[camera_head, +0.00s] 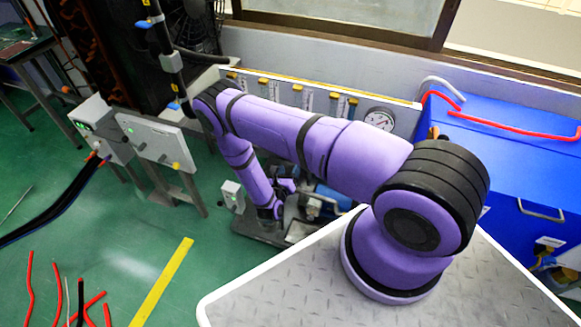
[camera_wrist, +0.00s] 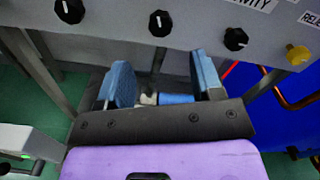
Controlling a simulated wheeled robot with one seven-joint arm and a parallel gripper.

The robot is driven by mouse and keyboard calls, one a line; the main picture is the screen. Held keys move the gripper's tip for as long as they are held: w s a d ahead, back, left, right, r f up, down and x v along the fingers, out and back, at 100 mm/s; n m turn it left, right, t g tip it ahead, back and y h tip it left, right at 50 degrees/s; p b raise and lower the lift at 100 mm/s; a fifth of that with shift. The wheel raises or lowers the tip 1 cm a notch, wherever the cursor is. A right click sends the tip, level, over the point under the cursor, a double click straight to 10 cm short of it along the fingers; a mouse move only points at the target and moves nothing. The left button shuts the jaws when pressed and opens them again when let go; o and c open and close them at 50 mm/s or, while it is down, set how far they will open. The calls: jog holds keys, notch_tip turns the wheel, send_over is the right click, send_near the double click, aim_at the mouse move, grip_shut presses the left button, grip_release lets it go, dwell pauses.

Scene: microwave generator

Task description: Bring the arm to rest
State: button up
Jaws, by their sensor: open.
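My purple arm stretches from its base on the grey tread-plate top across to the left and then bends down in the head view. My gripper (camera_head: 286,192) hangs low beside the equipment there, small and partly hidden by the arm. In the wrist view my gripper (camera_wrist: 165,84) shows two blue fingers set wide apart with nothing held between them. Past the fingers is a grey control panel (camera_wrist: 195,22) with black knobs and a yellow knob. I cannot tell how far the fingertips are from it.
A blue cabinet (camera_head: 515,140) with red tubes on top stands at the right. A gauge (camera_head: 380,118) sits on the panel behind my arm. Grey boxes on stands (camera_head: 155,140) are at the left. Red rods (camera_head: 30,290) and a yellow strip (camera_head: 162,282) lie on the green floor.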

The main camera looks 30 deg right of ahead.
dwell(0.4)
jog(key=w+d+r+m+g+h, duration=0.15)
jog(key=r+m+g, duration=0.45)
jog(key=r, duration=0.9)
jog(key=w+d+r+m+g+h, duration=0.15)
jog(key=r+m+g, duration=0.45)
jog(key=r, duration=0.9)
jog(key=s+r+m+g+y, duration=0.1)
jog(key=s+r+m+y, duration=0.3)
jog(key=r, duration=0.5)
jog(key=s+r+m+g+y, duration=0.1)
jog(key=s+r+m+y, duration=0.3)
jog(key=r, duration=0.5)
jog(key=s+a+r+m+t+y, duration=0.4)
jog(key=s+r, duration=0.4)
jog(key=s, duration=0.3)
jog(key=s+a+r+m+t+y, duration=0.4)
jog(key=s+r, duration=0.5)
jog(key=s, duration=0.3)
jog(key=shift+a+r+m+y, duration=0.15)
jog(key=shift+a+m+y, duration=0.45)
jog(key=shift+a+m, duration=0.3)
jog(key=shift+w+a, duration=0.1)
